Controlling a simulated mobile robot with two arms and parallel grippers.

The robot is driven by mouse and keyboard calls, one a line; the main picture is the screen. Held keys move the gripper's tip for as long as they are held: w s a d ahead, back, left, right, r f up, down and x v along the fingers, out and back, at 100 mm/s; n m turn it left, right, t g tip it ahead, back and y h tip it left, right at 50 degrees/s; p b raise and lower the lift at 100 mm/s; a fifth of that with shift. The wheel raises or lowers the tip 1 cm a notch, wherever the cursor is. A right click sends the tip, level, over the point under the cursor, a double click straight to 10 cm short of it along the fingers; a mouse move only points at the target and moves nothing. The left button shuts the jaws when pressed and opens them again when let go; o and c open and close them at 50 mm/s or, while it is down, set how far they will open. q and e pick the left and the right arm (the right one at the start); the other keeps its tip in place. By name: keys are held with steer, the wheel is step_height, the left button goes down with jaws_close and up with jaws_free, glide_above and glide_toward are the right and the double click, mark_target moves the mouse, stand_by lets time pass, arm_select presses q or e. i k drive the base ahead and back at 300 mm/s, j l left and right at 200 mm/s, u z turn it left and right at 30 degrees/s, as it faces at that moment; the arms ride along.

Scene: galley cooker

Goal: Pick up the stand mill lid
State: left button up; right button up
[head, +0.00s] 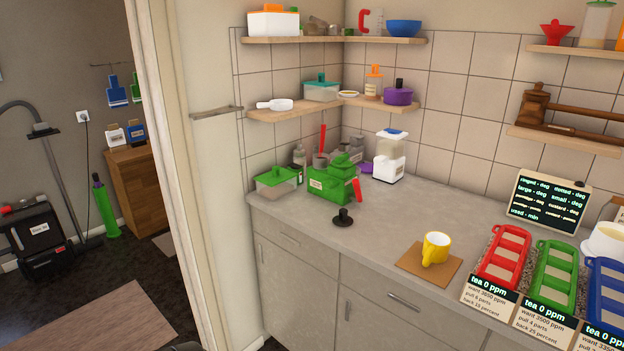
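A white mill-like appliance (388,160) stands upright at the back of the counter, near the corner. A blue-and-white lid (392,135) sits on top of its clear upper part. A green machine (335,181) with a red lever stands to its left. A small black knobbed piece (344,217) lies on the counter in front of the green machine. I cannot tell for certain which piece is the stand mill lid. Neither of my grippers shows in the head view.
A yellow mug (435,248) stands on a brown mat (412,263). Red (504,258), green (555,274) and blue trays are at the right. A green-lidded box (277,182) is at the counter's left end. Shelves (290,106) overhang the corner. The middle counter is clear.

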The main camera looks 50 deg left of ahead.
mark_target(341, 220)
steer(key=u, duration=1.65)
steer(key=i+l+u, duration=0.5)
steer(key=u, duration=0.15)
steer(key=i+l+u, duration=0.15)
steer(key=l+u, duration=0.2)
